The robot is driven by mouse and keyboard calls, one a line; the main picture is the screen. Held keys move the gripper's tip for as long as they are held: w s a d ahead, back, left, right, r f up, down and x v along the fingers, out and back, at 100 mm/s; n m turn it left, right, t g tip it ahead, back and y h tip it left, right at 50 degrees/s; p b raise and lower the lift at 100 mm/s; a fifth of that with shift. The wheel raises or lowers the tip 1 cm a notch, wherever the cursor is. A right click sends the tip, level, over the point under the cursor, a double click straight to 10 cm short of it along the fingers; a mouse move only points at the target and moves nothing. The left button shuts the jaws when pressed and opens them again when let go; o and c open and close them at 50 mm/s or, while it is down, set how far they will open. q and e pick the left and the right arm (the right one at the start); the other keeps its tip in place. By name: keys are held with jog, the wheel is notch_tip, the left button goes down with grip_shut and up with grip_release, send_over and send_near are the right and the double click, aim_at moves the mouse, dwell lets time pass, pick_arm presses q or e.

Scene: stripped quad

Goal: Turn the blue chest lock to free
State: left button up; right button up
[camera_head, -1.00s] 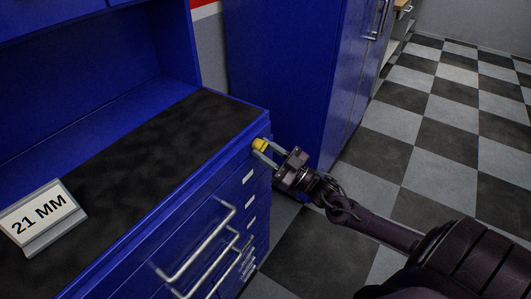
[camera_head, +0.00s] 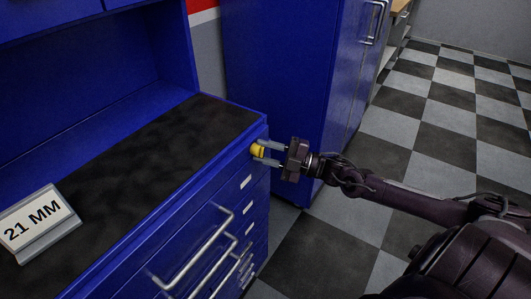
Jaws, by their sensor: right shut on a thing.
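The blue chest (camera_head: 208,190) stands at the left with a dark top and drawers with silver handles. Its yellow lock knob (camera_head: 257,151) sits near the top right corner of the drawer front. My right gripper (camera_head: 263,153) reaches in from the right and is shut on the yellow lock, one finger above it and one below. The fingers partly cover the lock, and I cannot read any marking on it. My left gripper is not in view.
A sign reading "21 MM" (camera_head: 38,222) stands on the dark chest top (camera_head: 140,160). A tall blue cabinet (camera_head: 285,80) stands behind the lock. Checkered floor (camera_head: 430,130) lies open to the right.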

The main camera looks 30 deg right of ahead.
jog(key=shift+r+n+g, duration=0.1)
jog(key=shift+n+g, duration=0.5)
jog(key=shift+n, duration=0.8)
jog(key=o, duration=1)
jog(key=shift+c, duration=0.2)
jog(key=shift+d, duration=0.1)
jog(key=p+v, duration=0.1)
jog(key=v, duration=0.6)
jog(key=shift+s+d, duration=0.2)
jog(key=shift+s, duration=0.1)
